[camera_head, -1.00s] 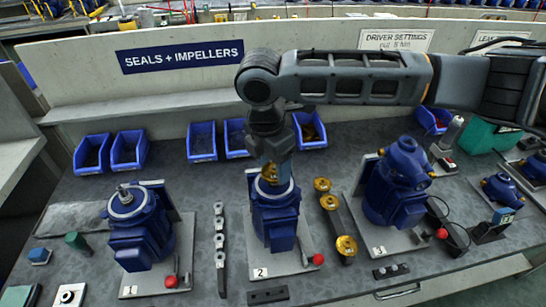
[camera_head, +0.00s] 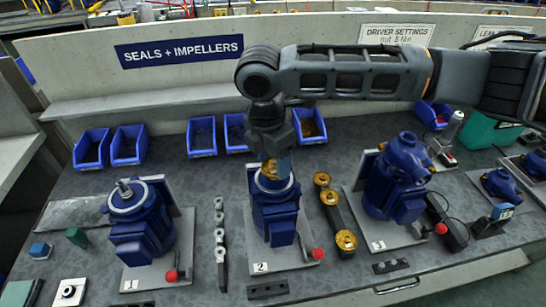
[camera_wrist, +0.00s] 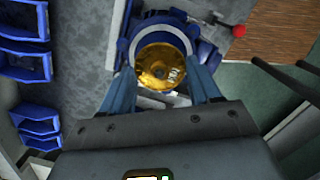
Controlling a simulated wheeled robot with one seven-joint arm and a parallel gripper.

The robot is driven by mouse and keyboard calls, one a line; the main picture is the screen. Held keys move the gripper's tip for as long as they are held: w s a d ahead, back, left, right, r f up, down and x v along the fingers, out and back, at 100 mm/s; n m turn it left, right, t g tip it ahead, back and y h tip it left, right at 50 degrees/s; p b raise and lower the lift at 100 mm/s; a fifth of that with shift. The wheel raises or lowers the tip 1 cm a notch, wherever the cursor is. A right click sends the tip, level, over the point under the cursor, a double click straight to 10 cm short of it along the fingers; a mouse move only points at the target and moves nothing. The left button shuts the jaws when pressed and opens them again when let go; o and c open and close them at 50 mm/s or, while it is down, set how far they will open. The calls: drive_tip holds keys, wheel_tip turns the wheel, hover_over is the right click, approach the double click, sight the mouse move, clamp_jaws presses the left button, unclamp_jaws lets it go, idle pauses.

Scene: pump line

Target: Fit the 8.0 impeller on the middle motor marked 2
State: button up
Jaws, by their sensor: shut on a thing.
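The middle blue motor (camera_head: 275,212) stands on a pale plate marked 2 (camera_head: 290,262). My gripper (camera_head: 272,172) is directly above its top, pointing down. In the wrist view my gripper (camera_wrist: 170,88) has its two blue fingers on either side of a brass impeller (camera_wrist: 164,62), shut on it. The impeller also shows between the fingers in the head view (camera_head: 268,170). The blue and pale ring of the motor (camera_wrist: 128,48) surrounds the impeller from the wrist camera's side. The shaft is hidden under the impeller, and I cannot tell whether the impeller is seated.
Motor 1 (camera_head: 140,225) stands to the left with a bare shaft, and motor 3 (camera_head: 397,180) to the right is covered. Several brass impellers (camera_head: 330,197) sit on a dark rack right of motor 2. A red-knobbed lever (camera_head: 318,254) stands at its front right.

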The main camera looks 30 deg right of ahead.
drive_tip(key=shift+f, duration=0.15)
drive_tip(key=o, duration=1.1)
drive_tip(key=shift+o, duration=0.4)
drive_tip(key=shift+o, duration=0.5)
wheel_tip(320, 180, up, 9)
idle(0.4)
